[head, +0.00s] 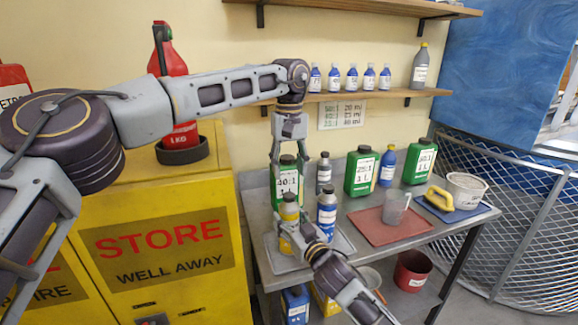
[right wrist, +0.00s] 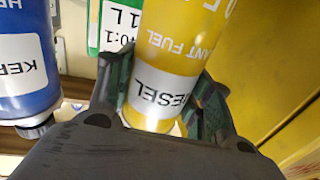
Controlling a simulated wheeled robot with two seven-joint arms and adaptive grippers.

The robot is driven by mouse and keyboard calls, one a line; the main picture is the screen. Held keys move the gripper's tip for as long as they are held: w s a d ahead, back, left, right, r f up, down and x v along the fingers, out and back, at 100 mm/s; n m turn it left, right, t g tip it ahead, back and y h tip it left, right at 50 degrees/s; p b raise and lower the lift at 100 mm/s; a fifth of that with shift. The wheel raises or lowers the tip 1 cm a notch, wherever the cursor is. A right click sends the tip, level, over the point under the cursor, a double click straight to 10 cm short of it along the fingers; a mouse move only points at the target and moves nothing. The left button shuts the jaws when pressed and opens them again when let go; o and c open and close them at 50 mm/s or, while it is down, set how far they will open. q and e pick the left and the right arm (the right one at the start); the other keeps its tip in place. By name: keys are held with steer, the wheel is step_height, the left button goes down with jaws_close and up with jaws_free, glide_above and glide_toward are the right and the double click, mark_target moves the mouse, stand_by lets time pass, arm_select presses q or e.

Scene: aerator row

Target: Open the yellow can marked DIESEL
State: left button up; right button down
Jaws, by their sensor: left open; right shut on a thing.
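The yellow can marked DIESEL (head: 287,213) stands upright on a grey tray (head: 340,242), with its dark cap (head: 289,197) on. In the right wrist view the can (right wrist: 185,45) appears upside down, its white label reading "ESEL". My right gripper (right wrist: 158,90) is shut on the can's body, one finger on each side; in the head view its arm comes from below. My left gripper (head: 289,172) is open, pointing down above the can's cap. The green 40:1 bottle (head: 286,188) shows behind its fingers.
A blue-labelled can (head: 326,210) stands close right of the yellow can; it also shows in the right wrist view (right wrist: 25,65).

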mark_target(289, 195)
arm_select(q)
steer(key=shift+m, duration=2)
steer(key=shift+f, duration=0.15)
steer(key=shift+f, duration=3.9)
